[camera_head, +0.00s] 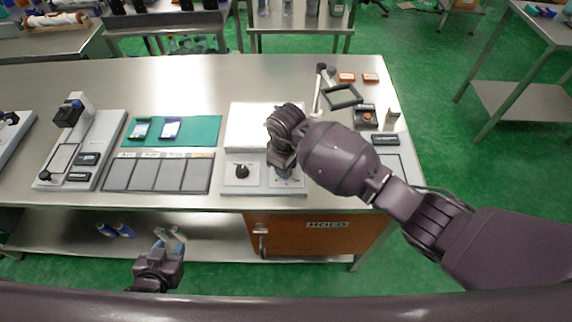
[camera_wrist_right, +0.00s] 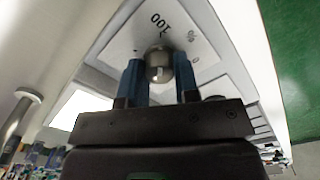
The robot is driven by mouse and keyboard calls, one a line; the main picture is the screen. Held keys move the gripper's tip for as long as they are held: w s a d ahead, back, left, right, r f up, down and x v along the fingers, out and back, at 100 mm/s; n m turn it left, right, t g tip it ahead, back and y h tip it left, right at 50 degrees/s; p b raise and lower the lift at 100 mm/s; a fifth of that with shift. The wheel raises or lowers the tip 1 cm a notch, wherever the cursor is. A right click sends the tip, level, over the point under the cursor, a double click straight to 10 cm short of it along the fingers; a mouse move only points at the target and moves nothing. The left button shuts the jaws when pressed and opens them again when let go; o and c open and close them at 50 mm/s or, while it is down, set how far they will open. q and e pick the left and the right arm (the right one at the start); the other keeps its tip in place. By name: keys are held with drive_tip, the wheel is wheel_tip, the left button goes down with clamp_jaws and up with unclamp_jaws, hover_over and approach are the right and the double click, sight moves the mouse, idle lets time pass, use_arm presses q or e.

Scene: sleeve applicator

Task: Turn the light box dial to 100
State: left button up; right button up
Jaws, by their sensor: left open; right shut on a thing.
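The light box (camera_head: 248,125) is a bright white panel on the table. In the right wrist view, its dial (camera_wrist_right: 158,66) is a grey metal knob on a white plate (camera_wrist_right: 190,32) marked 100, with a second, less legible mark beside it. My right gripper (camera_wrist_right: 158,82) is shut on the dial, one blue finger on each side. In the head view my right gripper (camera_head: 284,172) reaches down at the plate's front and hides the dial. I cannot read the dial's exact setting. My left gripper (camera_head: 170,236) is open and empty, low in front of the table.
A black knob (camera_head: 241,171) sits on the plate left of my right gripper. Grey panels (camera_head: 160,173), a green mat (camera_head: 195,127) and a press-like device (camera_head: 80,140) lie further left. A black frame (camera_head: 342,96) and an orange-buttoned box (camera_head: 366,117) stand right.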

drive_tip(key=shift+w+r, duration=0.1)
drive_tip(key=o, duration=0.9)
wheel_tip(320, 180, up, 11)
drive_tip(key=shift+f+b, duration=0.1)
drive_tip(key=shift+b, duration=0.2)
idle(0.5)
